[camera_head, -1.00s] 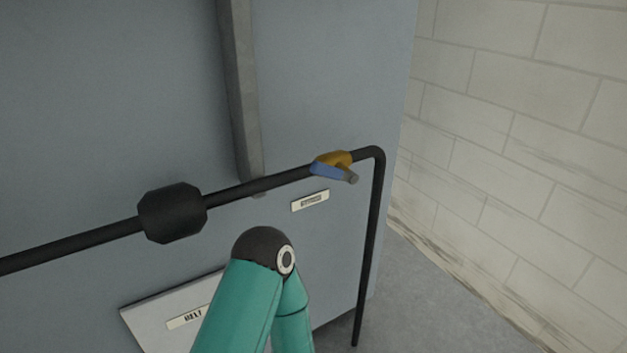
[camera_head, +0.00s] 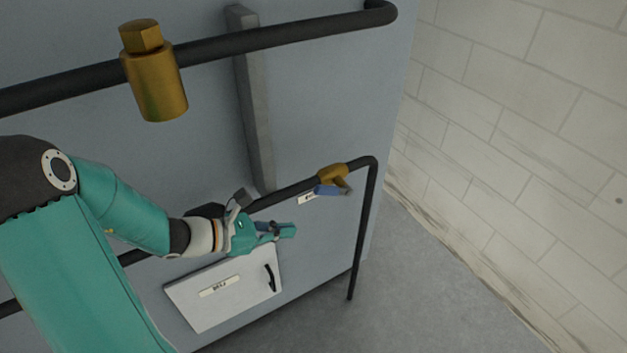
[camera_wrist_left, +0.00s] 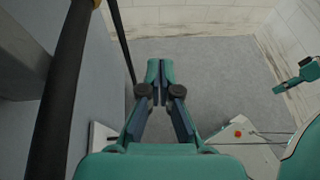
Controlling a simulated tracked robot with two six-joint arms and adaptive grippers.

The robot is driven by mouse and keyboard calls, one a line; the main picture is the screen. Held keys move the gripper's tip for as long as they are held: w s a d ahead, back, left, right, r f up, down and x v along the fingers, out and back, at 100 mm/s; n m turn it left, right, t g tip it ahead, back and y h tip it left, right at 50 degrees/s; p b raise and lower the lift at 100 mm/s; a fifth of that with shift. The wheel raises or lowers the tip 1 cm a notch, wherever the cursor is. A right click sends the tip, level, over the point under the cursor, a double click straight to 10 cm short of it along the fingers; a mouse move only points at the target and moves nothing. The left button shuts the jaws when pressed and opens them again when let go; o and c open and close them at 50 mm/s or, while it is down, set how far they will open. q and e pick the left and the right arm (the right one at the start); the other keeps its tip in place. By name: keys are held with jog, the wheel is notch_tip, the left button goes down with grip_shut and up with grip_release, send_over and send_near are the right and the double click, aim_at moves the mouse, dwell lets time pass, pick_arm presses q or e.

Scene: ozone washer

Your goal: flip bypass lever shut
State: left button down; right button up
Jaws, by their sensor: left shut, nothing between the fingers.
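The bypass lever (camera_head: 329,190) is a short blue handle with a grey tip. It sits on a brass valve (camera_head: 334,173) on the lower black pipe, near the pipe's right bend. The handle stands off the pipe at an angle instead of lying along it. My left gripper (camera_head: 290,230) is shut and empty, in front of the panel, below and left of the lever and apart from it. Its closed fingertips also show in the left wrist view (camera_wrist_left: 158,72). A teal part (camera_wrist_left: 306,70) at that view's right edge may be my right gripper; its jaws are unclear.
The lower black pipe (camera_head: 366,210) bends down to the floor. A white belt cover (camera_head: 225,295) is below my left gripper. An upper pipe (camera_head: 290,32) carries a brass fitting (camera_head: 158,85). Open floor (camera_head: 410,290) and a block wall (camera_head: 530,130) lie right.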

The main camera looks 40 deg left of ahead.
pick_arm(q)
jog(key=shift+n+t+y, duration=0.5)
jog(key=shift+n+t, duration=0.2)
jog(key=shift+t, duration=0.2)
jog(key=a+r, duration=0.1)
jog(key=r, duration=0.2)
jog(key=a+r, duration=0.1)
jog(key=shift+w+a+r, duration=0.2)
jog(key=shift+w+a, duration=0.1)
pick_arm(e)
jog(key=shift+r, duration=0.55)
pick_arm(q)
jog(key=shift+w, duration=0.1)
send_near(334, 190)
jog(key=w+d+f, duration=0.1)
jog(key=w+f, duration=0.4)
jog(key=shift+r+p, duration=0.1)
jog(key=shift+p, duration=0.2)
pick_arm(e)
jog(key=shift+r, duration=0.1)
pick_arm(q)
jog(key=shift+w, duration=0.1)
jog(key=shift+r, duration=0.25)
